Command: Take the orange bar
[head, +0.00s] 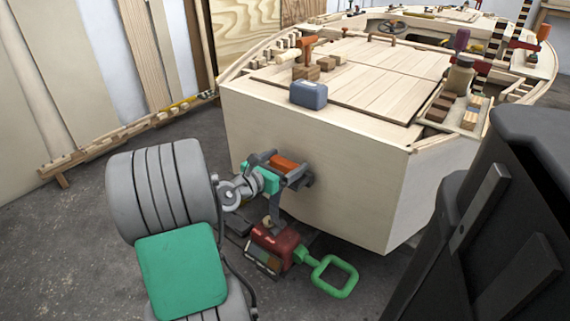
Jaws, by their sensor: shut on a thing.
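The orange bar (286,163) is in front of the pale plywood transom of the hull, at the end of my arm. My gripper (295,172) is shut on it, with dark jaws at its sides. Part of the bar is hidden by the gripper. Whether the bar touches the plywood behind it cannot be told from this view.
The plywood hull (300,135) stands close behind my gripper. A blue-grey box (308,94) and wooden blocks (306,72) sit on its deck. A red tool (276,243) with a green handle (334,276) is below my gripper. Grey floor is open at left.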

